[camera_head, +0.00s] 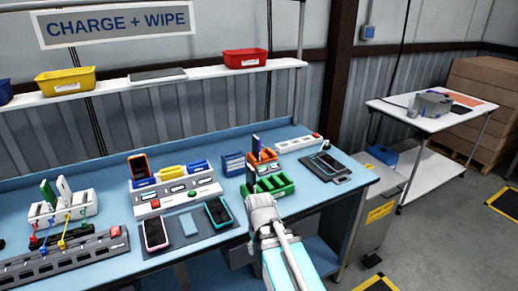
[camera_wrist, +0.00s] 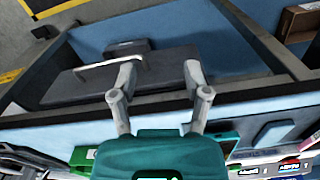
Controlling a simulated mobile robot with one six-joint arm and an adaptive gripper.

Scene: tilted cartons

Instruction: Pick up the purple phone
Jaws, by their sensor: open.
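A thin purple-blue phone (camera_head: 255,141) stands upright in an orange holder (camera_head: 263,157) toward the back of the blue workbench. A second dark, upright item (camera_head: 251,178) stands at the left end of the green rack (camera_head: 272,187) in front of it; its colour is hard to tell. My gripper (camera_head: 262,203) is at the bench's front edge, in front of the green rack. In the wrist view my gripper (camera_wrist: 160,72) has its two fingers spread with nothing between them. I cannot make out the purple phone in the wrist view.
A pink-framed phone (camera_head: 154,233) and a teal-framed phone (camera_head: 218,212) lie on a dark mat left of my gripper. A multi-slot station (camera_head: 177,193) holds an orange phone. A white power strip (camera_head: 299,143) and a dark pad (camera_head: 325,168) lie right of the holder.

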